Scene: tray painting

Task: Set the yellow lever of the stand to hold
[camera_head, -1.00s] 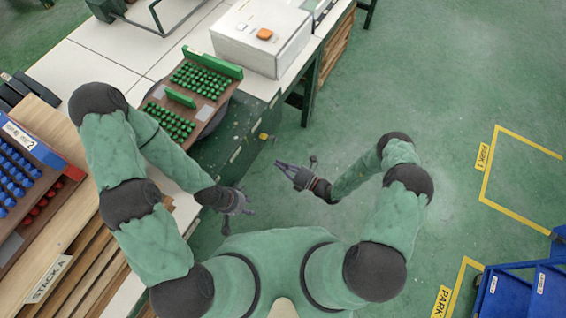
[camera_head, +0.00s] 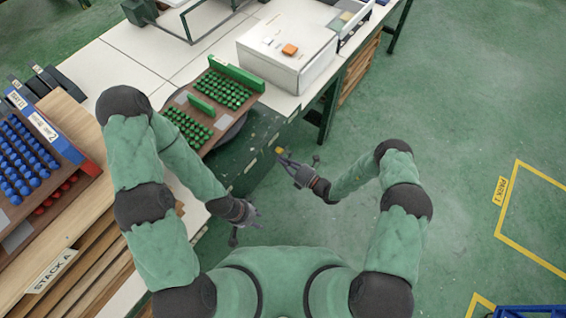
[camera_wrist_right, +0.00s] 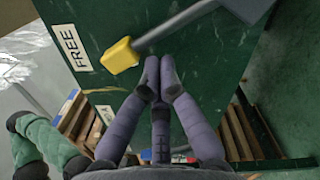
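The yellow lever end (camera_wrist_right: 119,55) is on a grey bar (camera_wrist_right: 175,24) against the dark green stand side (camera_wrist_right: 215,75). It points at the white FREE label (camera_wrist_right: 71,46) and sits close beside it. No hold label can be read. The lever also shows small in the head view (camera_head: 279,150). My right gripper (camera_wrist_right: 160,62) has its fingertips together, just right of and below the yellow end, seemingly apart from it. In the head view my right gripper (camera_head: 281,158) is at the stand's side. My left gripper (camera_head: 248,226) is open and empty, lower and left.
The turntable board with green pegs (camera_head: 215,100) and a white box (camera_head: 285,50) are on the bench above the stand. A rack of blue and red pegs (camera_head: 30,160) is at left. Green floor (camera_head: 440,110) is free at right.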

